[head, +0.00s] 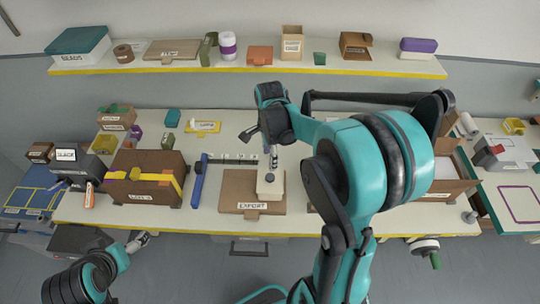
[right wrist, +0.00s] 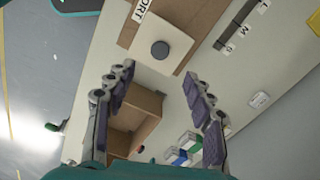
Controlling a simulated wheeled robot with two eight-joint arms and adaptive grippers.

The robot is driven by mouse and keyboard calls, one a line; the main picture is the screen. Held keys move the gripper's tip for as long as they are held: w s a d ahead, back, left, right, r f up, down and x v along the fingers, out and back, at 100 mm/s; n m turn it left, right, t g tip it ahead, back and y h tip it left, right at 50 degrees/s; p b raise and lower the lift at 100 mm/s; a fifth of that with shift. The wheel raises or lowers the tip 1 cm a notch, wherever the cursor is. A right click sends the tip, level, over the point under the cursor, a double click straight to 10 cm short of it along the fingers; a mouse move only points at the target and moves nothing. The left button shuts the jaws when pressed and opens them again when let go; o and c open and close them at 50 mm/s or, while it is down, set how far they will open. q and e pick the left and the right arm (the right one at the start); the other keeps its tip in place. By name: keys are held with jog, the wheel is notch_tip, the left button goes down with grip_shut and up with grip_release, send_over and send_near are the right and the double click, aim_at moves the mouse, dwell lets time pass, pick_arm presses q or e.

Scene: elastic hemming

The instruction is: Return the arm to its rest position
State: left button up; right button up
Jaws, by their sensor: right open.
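My right arm reaches in from the lower right of the head view. Its gripper (head: 271,158) points down over a white block with a dark round knob (head: 270,185). The block sits on the right part of a brown board labelled EXPORT (head: 238,190). In the right wrist view my right gripper (right wrist: 160,72) has its fingers spread wide with nothing between them. The white block (right wrist: 158,48) lies beyond the fingertips, apart from them. My left gripper (head: 140,241) is at the lower left, low beside the table front; its fingers are too small to read.
A brown box with a yellow band (head: 148,178) and a blue bar (head: 199,180) stand left of the board. An open cardboard box (right wrist: 138,108) shows below the fingers in the wrist view. A shelf (head: 250,68) with several boxes runs behind.

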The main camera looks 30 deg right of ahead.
dwell(0.3)
jog(key=s+a+f+n+t+b, duration=0.3)
jog(key=s+a+n+b, duration=0.2)
jog(key=n, duration=0.5)
jog(key=s+a+f+n+t+b, duration=0.3)
jog(key=s+a+n+t+b, duration=0.1)
jog(key=n+b, duration=0.5)
jog(key=shift+s+a+f+n, duration=0.3)
jog(key=shift+s+a+n, duration=0.45)
jog(key=shift+s+n, duration=0.2)
jog(key=shift+d, duration=0.1)
